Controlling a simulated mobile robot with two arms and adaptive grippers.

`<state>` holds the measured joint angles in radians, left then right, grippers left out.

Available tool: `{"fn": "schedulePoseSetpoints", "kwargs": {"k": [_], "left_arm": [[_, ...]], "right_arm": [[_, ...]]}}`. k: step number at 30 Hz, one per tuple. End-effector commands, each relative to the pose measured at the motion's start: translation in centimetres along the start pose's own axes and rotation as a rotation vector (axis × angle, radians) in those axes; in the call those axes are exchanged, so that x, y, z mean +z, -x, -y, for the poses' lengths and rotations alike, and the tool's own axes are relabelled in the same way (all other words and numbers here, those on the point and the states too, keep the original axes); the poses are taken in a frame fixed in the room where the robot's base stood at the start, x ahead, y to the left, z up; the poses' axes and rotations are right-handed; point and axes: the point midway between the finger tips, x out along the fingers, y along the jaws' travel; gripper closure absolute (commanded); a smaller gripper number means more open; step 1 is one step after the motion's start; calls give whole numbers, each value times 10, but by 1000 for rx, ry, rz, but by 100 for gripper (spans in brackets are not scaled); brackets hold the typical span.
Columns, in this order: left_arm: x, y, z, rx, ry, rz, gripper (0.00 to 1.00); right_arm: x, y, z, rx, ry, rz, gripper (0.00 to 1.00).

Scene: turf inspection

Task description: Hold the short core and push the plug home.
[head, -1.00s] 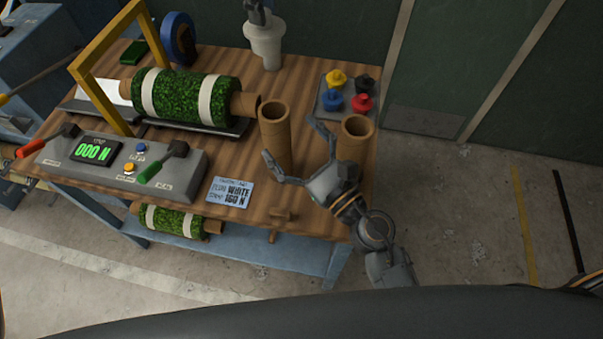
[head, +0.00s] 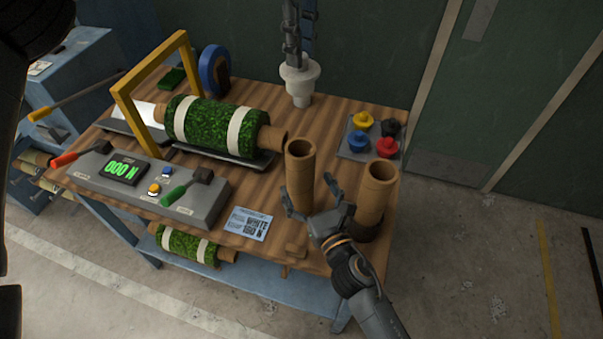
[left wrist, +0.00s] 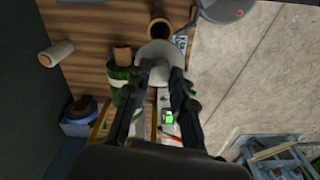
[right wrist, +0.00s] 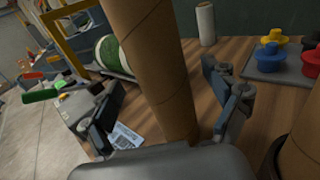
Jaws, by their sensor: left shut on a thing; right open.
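My left gripper (head: 298,52) is shut on a white plug (head: 300,76), high over the back of the bench. In the left wrist view the plug (left wrist: 158,58) sits between the fingers, apart from a core's open top (left wrist: 160,28). Two brown cardboard cores stand upright: the left core (head: 300,170) and the right core (head: 378,192). I cannot tell for sure which is shorter. My right gripper (head: 310,198) is open, its fingers on either side of the left core. In the right wrist view that core (right wrist: 152,70) stands between the spread fingers, its foot on the bench.
A turf roll (head: 212,125) lies beside a yellow frame (head: 150,75). A control box (head: 145,185) reads 000 N. A card (head: 249,224) lies in front. A tray (head: 350,152) holds coloured plugs. A white roll (right wrist: 205,24) stands at the back.

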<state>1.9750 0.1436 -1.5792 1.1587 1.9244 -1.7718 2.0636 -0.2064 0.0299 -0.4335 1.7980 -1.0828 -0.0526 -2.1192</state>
Motion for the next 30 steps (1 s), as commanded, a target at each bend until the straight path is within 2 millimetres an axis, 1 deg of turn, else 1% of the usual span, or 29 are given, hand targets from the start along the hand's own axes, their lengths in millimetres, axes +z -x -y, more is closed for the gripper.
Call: {"fn": "schedulePoseSetpoints", "kwargs": {"k": [1,3,6,9,13,20,21,23,24,26,27,30], "left_arm": [[0,0,0,0,0,0,100],[0,0,0,0,0,0,100],[0,0,0,0,0,0,100],[0,0,0,0,0,0,100],[0,0,0,0,0,0,100],[0,0,0,0,0,0,100],[0,0,0,0,0,0,100],[0,0,0,0,0,0,100],[0,0,0,0,0,0,100],[0,0,0,0,0,0,100],[0,0,0,0,0,0,100],[0,0,0,0,0,0,100]], "right_arm": [[1,-10,0,0,1,3,12],[1,-20,0,-1,0,1,12],[1,-31,0,-1,-1,1,12],[0,-38,0,-1,1,0,12],[1,-42,0,-1,1,1,12],[0,-42,0,-1,0,0,12],[0,-42,0,-1,0,0,20],[0,-42,0,-1,0,0,33],[0,-42,0,-1,0,0,41],[0,-42,0,-1,0,0,53],[0,-42,0,-1,0,0,61],[0,-42,0,-1,0,0,81]]}}
